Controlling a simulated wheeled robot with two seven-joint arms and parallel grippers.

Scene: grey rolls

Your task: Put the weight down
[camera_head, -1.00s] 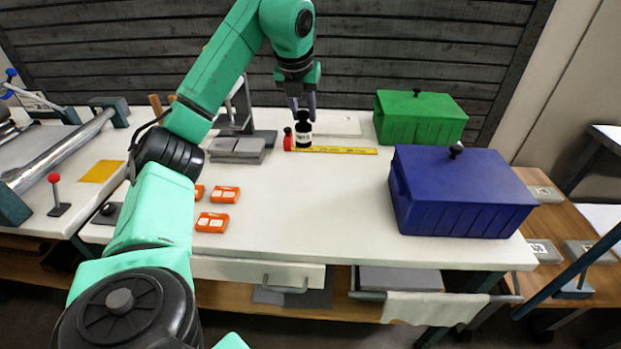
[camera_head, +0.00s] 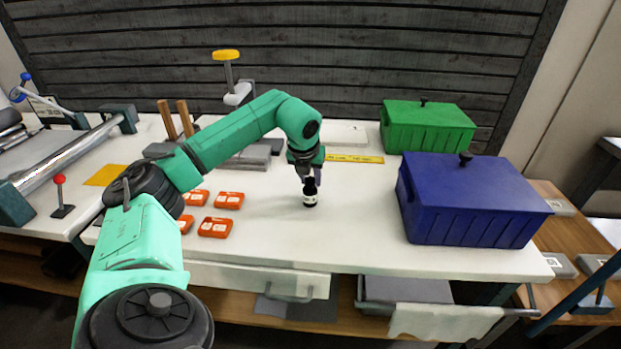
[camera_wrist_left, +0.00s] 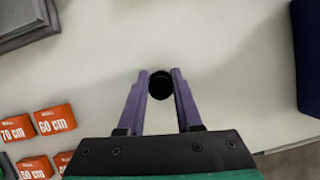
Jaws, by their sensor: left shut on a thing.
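The weight is a small black cylinder with a white label (camera_head: 310,196), upright in the head view at the middle of the white table. My left gripper (camera_head: 311,178) comes down over it from above and is shut on its top. In the left wrist view the round black top of the weight (camera_wrist_left: 160,86) sits between the purple fingertips. A faint shadow lies beside its base; I cannot tell whether the base touches the table. My right gripper is not in view.
Several orange boxes (camera_head: 215,227) lie left of the weight. A blue lidded bin (camera_head: 470,205) stands to the right, with a green one (camera_head: 428,128) behind it. A yellow ruler strip (camera_head: 355,158) lies at the back. The white table (camera_head: 350,235) is clear around the weight.

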